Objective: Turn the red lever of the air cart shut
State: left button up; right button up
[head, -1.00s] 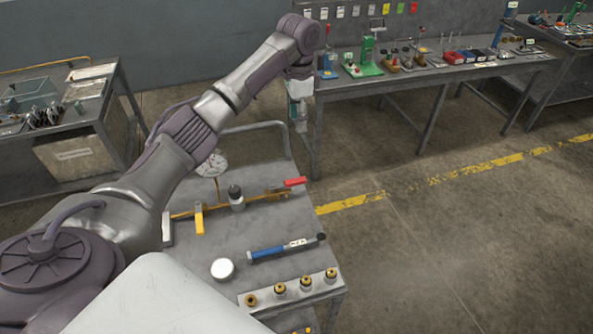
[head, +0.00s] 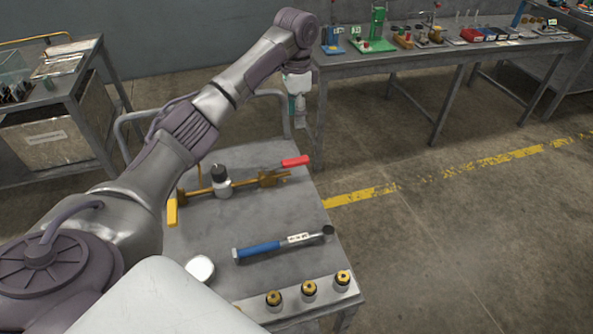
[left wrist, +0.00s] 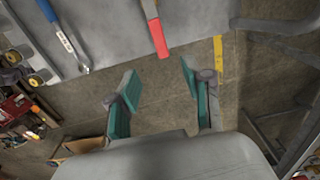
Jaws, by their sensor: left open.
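The air cart's grey top (head: 275,215) is in front of me in the head view. A brass pipe (head: 200,191) runs across it, and the red lever (head: 295,162) is at its right end, lying roughly along the pipe. In the left wrist view the red lever (left wrist: 157,35) hangs from the top edge, its end pointing towards the gap between my fingers. My left gripper (head: 299,112) is beyond the cart's far edge, pointing down. Its green-padded fingers (left wrist: 160,80) are apart and empty, not touching the lever. My right gripper is not in view.
On the cart are a yellow lever (head: 172,211), a blue-handled wrench (head: 262,249), a white round object (head: 200,269) and a strip of brass fittings (head: 309,289). A workbench (head: 480,49) stands behind at right. The floor (head: 450,240) right of the cart is clear.

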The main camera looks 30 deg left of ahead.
aim_at(296, 159)
pick_arm(q)
notch_tip(296, 159, down, 15)
jog(key=shift+d+p, duration=0.1)
jog(key=shift+p, duration=0.5)
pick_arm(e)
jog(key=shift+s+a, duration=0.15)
pick_arm(q)
jog(key=shift+s, duration=0.1)
jog(key=shift+c, duration=0.3)
grip_shut()
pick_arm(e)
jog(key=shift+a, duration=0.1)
